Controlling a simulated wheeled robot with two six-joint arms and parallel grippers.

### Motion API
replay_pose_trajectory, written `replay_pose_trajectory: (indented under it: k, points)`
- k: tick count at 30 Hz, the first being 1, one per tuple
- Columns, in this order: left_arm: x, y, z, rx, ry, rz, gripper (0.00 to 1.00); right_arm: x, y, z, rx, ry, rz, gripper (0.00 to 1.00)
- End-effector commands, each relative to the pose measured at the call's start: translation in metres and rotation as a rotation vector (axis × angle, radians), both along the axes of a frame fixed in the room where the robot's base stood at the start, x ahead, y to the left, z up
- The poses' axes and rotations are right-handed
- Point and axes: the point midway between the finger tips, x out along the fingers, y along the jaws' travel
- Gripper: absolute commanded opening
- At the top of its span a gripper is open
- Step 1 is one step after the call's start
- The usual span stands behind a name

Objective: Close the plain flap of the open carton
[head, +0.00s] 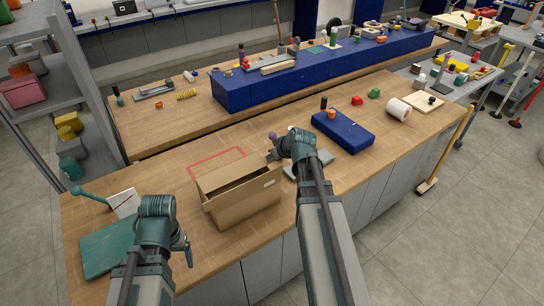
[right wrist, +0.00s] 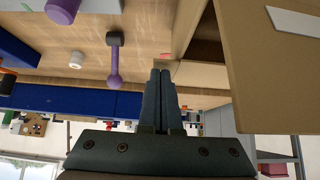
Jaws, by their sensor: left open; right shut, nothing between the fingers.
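The open carton (head: 245,208) is brown cardboard and stands on the near workbench, between my two arms. A raised panel shows along its far side, and the inside is dark; I cannot tell for sure which panel is the plain flap. In the right wrist view the carton (right wrist: 270,75) fills the upper right, with a white label on one panel. My right gripper (head: 273,154) is at the carton's far right corner. Its fingers (right wrist: 160,75) are shut and empty, close beside the cardboard; contact cannot be told. My left gripper (head: 187,248) is open, left of the carton, near the bench's front.
A teal mat (head: 103,250) and a white card lie left of the carton. A red outline (head: 216,160) marks the bench behind it. A blue case (head: 343,130) lies to the right.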

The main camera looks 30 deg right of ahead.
Motion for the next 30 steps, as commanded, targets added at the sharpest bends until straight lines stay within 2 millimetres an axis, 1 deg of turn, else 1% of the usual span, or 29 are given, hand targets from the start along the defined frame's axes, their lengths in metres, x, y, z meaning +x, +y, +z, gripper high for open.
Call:
replay_pose_trajectory:
  k: [10, 19, 25, 30]
  points:
    - [0.000, 0.000, -0.006, 0.000, 0.000, 0.000, 0.84, 0.014, 0.002, -0.006, 0.000, 0.001, 0.001, 0.00]
    - [0.000, 0.000, -0.004, 0.000, 0.000, 0.000, 0.84, 0.015, 0.003, -0.004, 0.000, 0.002, 0.003, 0.00]
    - [0.000, 0.000, 0.010, 0.000, 0.000, 0.000, 0.84, 0.015, 0.006, 0.010, -0.001, 0.000, 0.002, 0.00]
    - [0.000, 0.000, 0.032, 0.000, 0.000, 0.000, 0.84, 0.014, 0.012, 0.032, -0.002, -0.003, 0.001, 0.00]
